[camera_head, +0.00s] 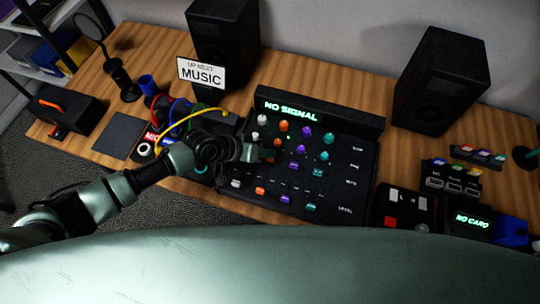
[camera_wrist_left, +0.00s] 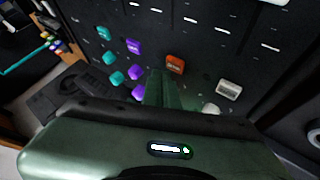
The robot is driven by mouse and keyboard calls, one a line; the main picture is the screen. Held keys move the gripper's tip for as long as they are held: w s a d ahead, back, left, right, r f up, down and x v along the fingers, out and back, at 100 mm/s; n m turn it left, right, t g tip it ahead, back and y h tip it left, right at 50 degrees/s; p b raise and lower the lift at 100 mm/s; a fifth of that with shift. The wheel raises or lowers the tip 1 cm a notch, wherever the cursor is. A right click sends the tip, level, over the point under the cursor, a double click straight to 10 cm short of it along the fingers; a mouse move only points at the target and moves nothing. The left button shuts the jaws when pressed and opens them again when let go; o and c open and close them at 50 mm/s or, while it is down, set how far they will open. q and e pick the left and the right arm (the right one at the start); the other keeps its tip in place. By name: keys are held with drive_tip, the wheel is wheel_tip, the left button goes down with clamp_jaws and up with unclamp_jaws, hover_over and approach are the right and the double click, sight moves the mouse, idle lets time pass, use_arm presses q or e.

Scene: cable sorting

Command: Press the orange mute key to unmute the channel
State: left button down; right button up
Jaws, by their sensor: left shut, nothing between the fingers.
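The orange mute key (camera_wrist_left: 175,64) shows in the left wrist view on the black mixer (camera_wrist_left: 205,45), between a white key (camera_wrist_left: 229,89) and a purple key (camera_wrist_left: 133,46). My left gripper (camera_wrist_left: 162,82) is shut and empty, its fingertips beside and close to the orange key; I cannot tell whether they touch it. In the head view my left gripper (camera_head: 264,153) is over the left part of the mixer (camera_head: 330,190), hiding some controls there. The mixer's screen (camera_head: 290,110) reads "NO SIGNAL". My right gripper is not in view.
Two black speakers (camera_head: 222,45) (camera_head: 440,80) stand behind the mixer. A "MUSIC" sign (camera_head: 201,72) and coloured cables (camera_head: 180,112) are at its left. A small black box with a red button (camera_head: 391,220) and a "NO CARD" device (camera_head: 470,221) are at its right.

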use_arm(q)
wheel_tip(320, 180, up, 6)
drive_tip(key=p, duration=0.5)
idle(1.1)
